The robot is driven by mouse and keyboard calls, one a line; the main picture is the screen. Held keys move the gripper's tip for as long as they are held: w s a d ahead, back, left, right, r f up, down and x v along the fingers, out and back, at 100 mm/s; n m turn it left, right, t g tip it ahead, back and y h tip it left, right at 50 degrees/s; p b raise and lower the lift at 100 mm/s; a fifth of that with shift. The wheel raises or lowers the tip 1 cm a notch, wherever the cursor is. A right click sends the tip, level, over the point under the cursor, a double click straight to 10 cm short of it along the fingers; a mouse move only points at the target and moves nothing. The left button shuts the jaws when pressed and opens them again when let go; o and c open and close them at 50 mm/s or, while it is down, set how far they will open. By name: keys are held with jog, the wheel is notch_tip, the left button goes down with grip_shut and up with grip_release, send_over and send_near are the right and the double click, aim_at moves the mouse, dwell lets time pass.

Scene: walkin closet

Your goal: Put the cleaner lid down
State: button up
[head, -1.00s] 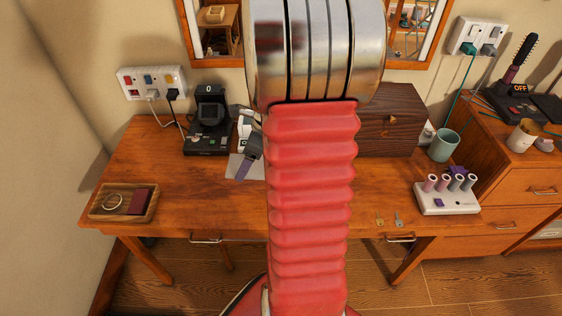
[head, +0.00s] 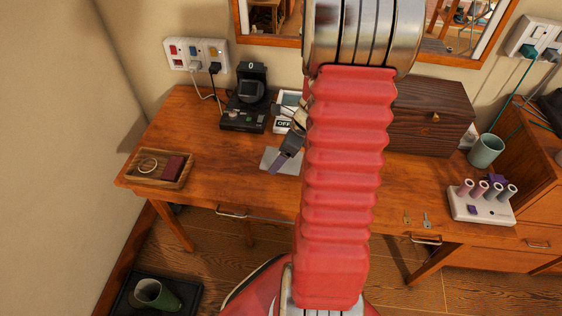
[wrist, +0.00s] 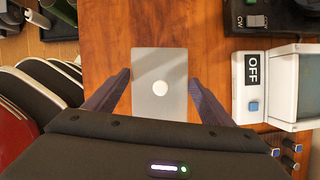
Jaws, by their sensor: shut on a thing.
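The cleaner lid appears to be the flat grey rectangular plate with a white round spot. It lies between the two dark fingers of my gripper (wrist: 160,74) in the wrist view (wrist: 160,112), and my gripper is shut on it. In the head view the lid (head: 268,157) shows at the front-middle of the desk, left of my red arm, with my gripper (head: 279,164) over it. I cannot tell whether the lid touches the desktop. The white cleaner (wrist: 285,84) with an OFF label is to the right in the wrist view, partly behind my gripper in the head view (head: 287,99).
A black camera-like device (head: 245,115) stands behind left. A wooden tray (head: 187,181) with a ring sits at the left end. A dark wooden box (head: 432,117) and a roller stand (head: 482,208) are right of my arm.

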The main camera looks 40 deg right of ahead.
jog(key=shift+f, duration=1.75)
jog(key=o, duration=1.2)
jog(key=shift+r, duration=0.1)
jog(key=v, duration=1.2)
